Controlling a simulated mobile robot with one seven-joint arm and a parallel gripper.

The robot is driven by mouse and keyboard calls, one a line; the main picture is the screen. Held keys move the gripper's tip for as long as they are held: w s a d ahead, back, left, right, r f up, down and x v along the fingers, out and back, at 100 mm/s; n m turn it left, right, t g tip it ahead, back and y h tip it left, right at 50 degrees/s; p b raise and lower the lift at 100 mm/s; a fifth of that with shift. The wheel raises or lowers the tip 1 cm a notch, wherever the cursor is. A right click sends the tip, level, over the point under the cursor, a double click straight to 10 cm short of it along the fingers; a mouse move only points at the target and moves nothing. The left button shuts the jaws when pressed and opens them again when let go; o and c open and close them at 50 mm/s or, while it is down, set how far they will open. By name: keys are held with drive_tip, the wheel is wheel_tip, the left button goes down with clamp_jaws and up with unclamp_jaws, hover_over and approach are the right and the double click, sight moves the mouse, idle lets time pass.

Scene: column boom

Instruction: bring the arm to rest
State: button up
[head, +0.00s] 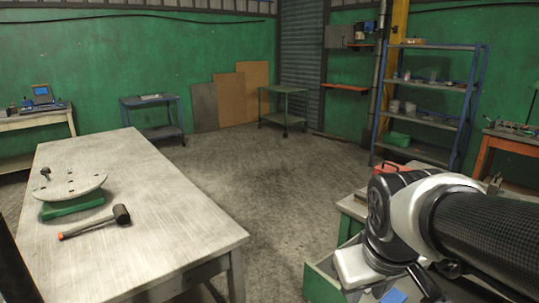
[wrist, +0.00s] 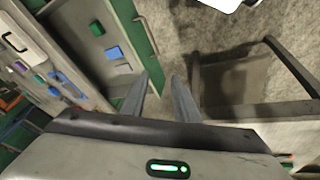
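My arm reaches in from the right edge of the head view and bends down over the green workbench at the lower right. In the wrist view my gripper (wrist: 159,82) has its two grey fingers apart, with nothing held between them. Bare floor and the edge of an open drawer (wrist: 135,38) show beyond the fingertips. The drawer holds a blue block (wrist: 113,53) and a green block (wrist: 96,28). In the head view the open drawer (head: 318,283) sits below my arm, which hides part of it; the fingertips are not clear there.
A large table (head: 150,190) at left bears a round plate (head: 72,186) on a green base and a mallet (head: 95,222). A red toolbox (head: 390,168) stands behind my arm. A blue shelf rack (head: 430,118) stands back right. The middle floor (head: 260,170) is clear.

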drive_tip(key=s+a+r+m+t+y, duration=0.1)
drive_tip(key=s+a+r+m+t, duration=0.15)
drive_tip(key=s+r, duration=0.2)
wheel_tip(320, 180, up, 14)
drive_tip(key=g+p, duration=0.1)
drive_tip(key=p, duration=1.3)
drive_tip(key=shift+s+a+f+p, duration=0.15)
drive_tip(key=shift+f+p, duration=0.05)
drive_tip(key=shift+p, duration=0.1)
